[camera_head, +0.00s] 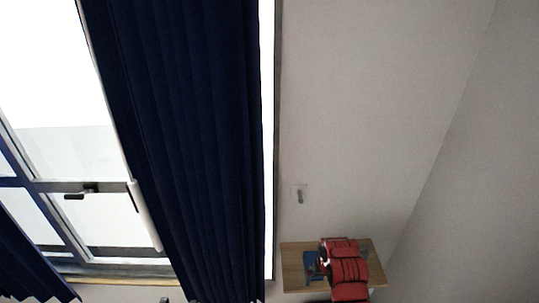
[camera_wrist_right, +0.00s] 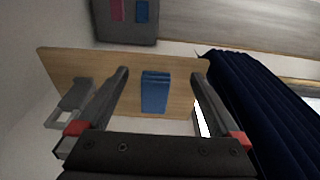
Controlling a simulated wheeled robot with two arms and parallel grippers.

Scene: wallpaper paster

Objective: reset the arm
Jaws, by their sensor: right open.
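My right gripper (camera_head: 323,262), on a red and black arm, is over a small wooden shelf (camera_head: 292,273) at the lower right of the head view. In the right wrist view the two dark fingers of this gripper (camera_wrist_right: 160,74) are wide apart with nothing held between them. A blue block-like object (camera_wrist_right: 155,95) on the wooden shelf (camera_wrist_right: 60,62) shows in the gap between the fingers, and I see no contact with them. It also shows beside the gripper in the head view (camera_head: 311,264). My left gripper cannot be made out.
A dark blue curtain (camera_head: 190,130) hangs left of the shelf, before a bright window (camera_head: 50,80). A small wall fitting (camera_head: 300,194) is above the shelf. A grey box (camera_wrist_right: 125,30) with pink and blue patches shows in the wrist view. The right wall is bare.

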